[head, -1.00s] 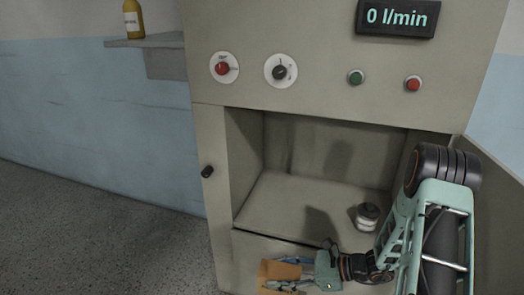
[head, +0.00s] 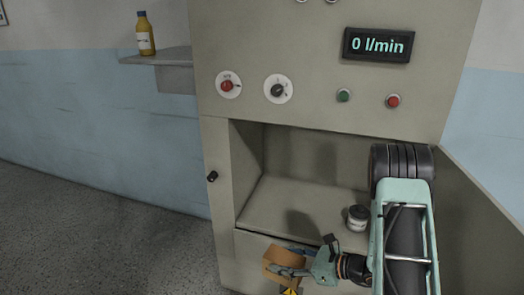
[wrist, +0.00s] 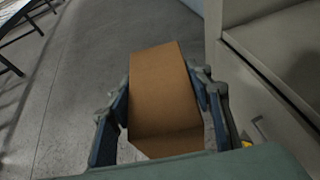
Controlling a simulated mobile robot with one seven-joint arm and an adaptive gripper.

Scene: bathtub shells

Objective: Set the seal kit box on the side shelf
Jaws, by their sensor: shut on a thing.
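The seal kit box is a plain brown cardboard box (head: 281,262), low in front of the cabinet in the head view. It fills the middle of the wrist view (wrist: 163,90). My gripper (head: 290,270) is shut on it, with one finger along each side in the wrist view. The box is held clear of the floor. The side shelf (head: 158,57) is a grey ledge on the wall to the left of the cabinet, higher than the box and well away from it.
An amber bottle (head: 145,33) stands on the side shelf near its middle. The cabinet (head: 215,135) has an open bay holding a small grey-lidded jar (head: 358,218). A black knob (head: 212,176) sticks out on its left front. Left of it, the floor (head: 90,235) is clear.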

